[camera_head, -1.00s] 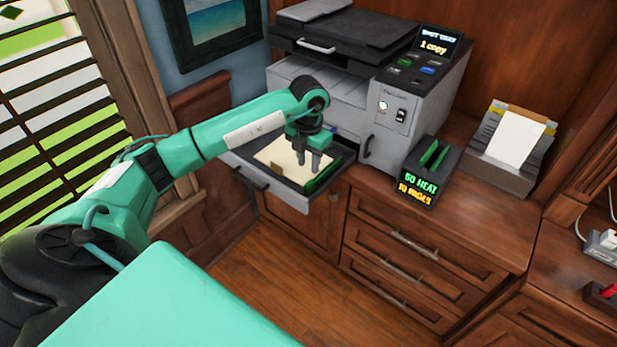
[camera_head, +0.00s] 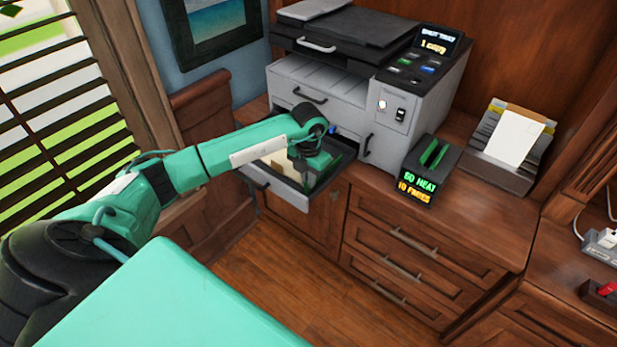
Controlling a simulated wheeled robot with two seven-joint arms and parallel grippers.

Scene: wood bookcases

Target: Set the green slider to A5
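The printer's paper tray (camera_head: 318,205) is pulled out at the lower front of the grey printer, with pale paper (camera_head: 278,160) in it. A green strip, seemingly the green slider (camera_head: 335,163), shows along the tray's right side. It is partly hidden by my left gripper (camera_head: 304,175), which points down into the tray just left of it. The fingers are dark and small, and I cannot tell whether they touch the slider or how far apart they are. Size marks such as A5 are not readable. My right gripper is out of view.
The printer (camera_head: 350,122) stands on a wooden cabinet (camera_head: 440,215). A black box with lit text (camera_head: 418,185) stands right of the tray, and a paper holder (camera_head: 505,160) is farther right. The floor before the cabinet is clear.

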